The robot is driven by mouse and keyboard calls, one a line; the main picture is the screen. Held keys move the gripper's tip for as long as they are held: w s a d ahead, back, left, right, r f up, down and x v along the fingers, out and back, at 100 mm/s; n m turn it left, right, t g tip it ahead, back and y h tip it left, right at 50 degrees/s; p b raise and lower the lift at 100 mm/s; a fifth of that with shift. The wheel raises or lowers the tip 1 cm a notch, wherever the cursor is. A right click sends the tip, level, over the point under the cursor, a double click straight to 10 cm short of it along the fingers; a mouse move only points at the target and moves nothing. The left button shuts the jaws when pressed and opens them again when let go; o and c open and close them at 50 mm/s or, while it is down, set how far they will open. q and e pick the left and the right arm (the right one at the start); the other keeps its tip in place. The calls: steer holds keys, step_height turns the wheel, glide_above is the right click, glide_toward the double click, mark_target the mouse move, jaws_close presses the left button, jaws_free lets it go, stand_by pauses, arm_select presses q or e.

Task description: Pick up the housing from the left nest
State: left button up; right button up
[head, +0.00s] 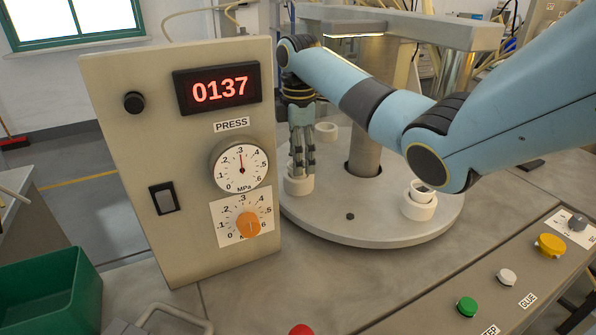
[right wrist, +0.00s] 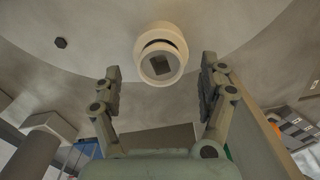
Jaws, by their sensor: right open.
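My right gripper (head: 302,168) reaches down at the left nest (head: 298,186) of the round turntable. In the right wrist view it is open, its two fingers (right wrist: 160,72) spread wide with nothing between the pads. The housing (right wrist: 161,68) shows there as a pale round cup with a dark square inside, sitting in the white ring of the nest (right wrist: 160,36) beyond the fingertips. My left gripper is not in view.
The turntable (head: 350,228) also bears a right nest (head: 418,210) with a cup in it and a back nest (head: 326,128). A press panel (head: 120,190) reading 0137 stands close left of the gripper. A green bin (head: 50,290) is at lower left, and a button console (head: 480,290) at lower right.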

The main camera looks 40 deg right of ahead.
step_height(320, 180, down, 2)
steer(key=shift+f, duration=0.1)
steer(key=c, duration=1.1)
